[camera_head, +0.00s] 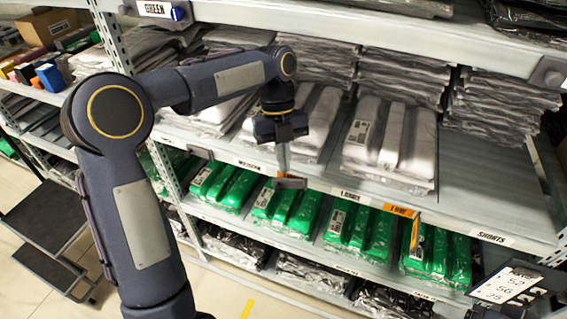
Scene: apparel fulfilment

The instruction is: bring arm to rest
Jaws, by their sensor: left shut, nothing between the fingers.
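My left arm comes in from the lower left, bends at its elbow and reaches across to the shelf. My left gripper (288,178) hangs down from the wrist in front of the middle shelf's front edge, shut and empty. I cannot tell whether its tips touch the shelf edge. My right gripper is out of view.
Shelves hold stacks of grey-white bagged garments (388,140) and green bagged garments (287,207) below. Darker packs lie on the bottom. A dark step stool (45,220) stands at left. A sign with numbers (507,284) shows at lower right. Middle-shelf space (485,190) at right is bare.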

